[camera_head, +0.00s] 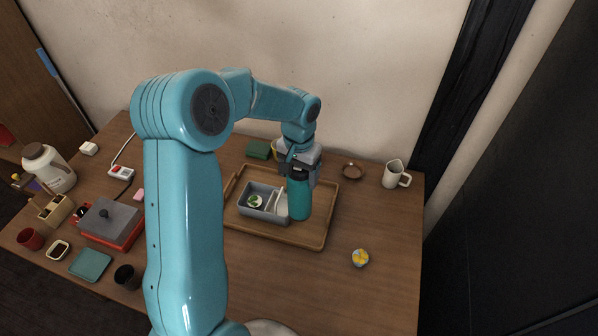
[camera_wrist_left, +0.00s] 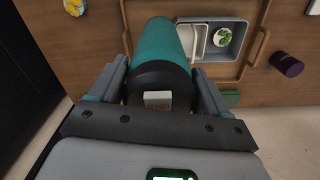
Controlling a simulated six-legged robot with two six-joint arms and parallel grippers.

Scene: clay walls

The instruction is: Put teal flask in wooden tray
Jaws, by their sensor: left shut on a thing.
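The teal flask (camera_head: 299,197) is upright with a dark cap, held in my left gripper (camera_head: 299,170), which is shut on its top. In the head view the flask overlaps the right part of the wooden tray (camera_head: 290,237); I cannot tell whether its base touches the tray. My right gripper is not in view.
A grey divided box (camera_head: 247,211) with a green-and-white item sits in the tray, left of the flask. A grey-lidded red box (camera_head: 110,222) is at left.

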